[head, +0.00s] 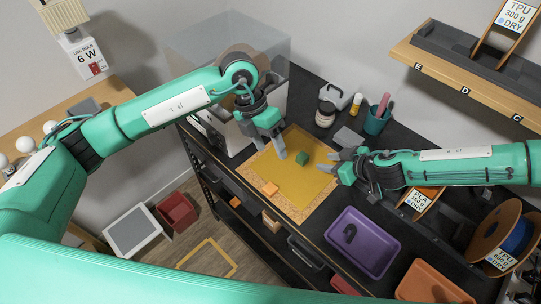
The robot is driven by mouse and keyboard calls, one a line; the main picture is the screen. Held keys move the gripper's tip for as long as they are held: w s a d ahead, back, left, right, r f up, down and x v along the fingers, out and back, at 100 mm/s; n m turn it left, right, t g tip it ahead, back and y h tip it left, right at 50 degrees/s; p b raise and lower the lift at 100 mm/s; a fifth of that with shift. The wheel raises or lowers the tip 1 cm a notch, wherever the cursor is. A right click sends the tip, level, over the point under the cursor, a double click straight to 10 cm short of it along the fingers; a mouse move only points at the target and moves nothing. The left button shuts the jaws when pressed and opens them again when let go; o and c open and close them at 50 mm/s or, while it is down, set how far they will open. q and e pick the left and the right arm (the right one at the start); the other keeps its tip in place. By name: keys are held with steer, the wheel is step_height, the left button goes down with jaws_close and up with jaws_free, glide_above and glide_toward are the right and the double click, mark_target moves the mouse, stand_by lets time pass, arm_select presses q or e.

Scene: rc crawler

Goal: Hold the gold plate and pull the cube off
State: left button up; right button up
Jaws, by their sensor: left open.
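The gold plate (310,185) lies flat on a cork-coloured mat on the dark bench. A small green cube (302,158) sits on the plate towards its back right. My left gripper (271,154) is open and empty, pointing down over the plate's back left, to the left of the green cube. My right gripper (336,166) is at the plate's right edge, to the right of the cube. Its fingertips are small here, and I cannot tell whether they grip the plate's edge.
A purple tray (363,242) stands at the front right, with an orange tray (434,283) beyond it. A jar (325,114), a teal cup (377,121) and a grey block (348,138) stand behind the mat. A clear-topped box (228,125) is at the back left.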

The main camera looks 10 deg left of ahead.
arm_select(q)
step_height(320, 180, down, 3)
steer(key=t+y, duration=0.1)
steer(key=y, duration=0.1)
steer(key=t+y, duration=0.1)
steer(key=y, duration=0.1)
glide_toward(271, 188)
steer(key=shift+m, duration=0.3)
step_height(271, 188, down, 9)
steer(key=shift+a+r, duration=0.1)
steer(key=shift+c, duration=0.2)
steer(key=c, duration=1.2)
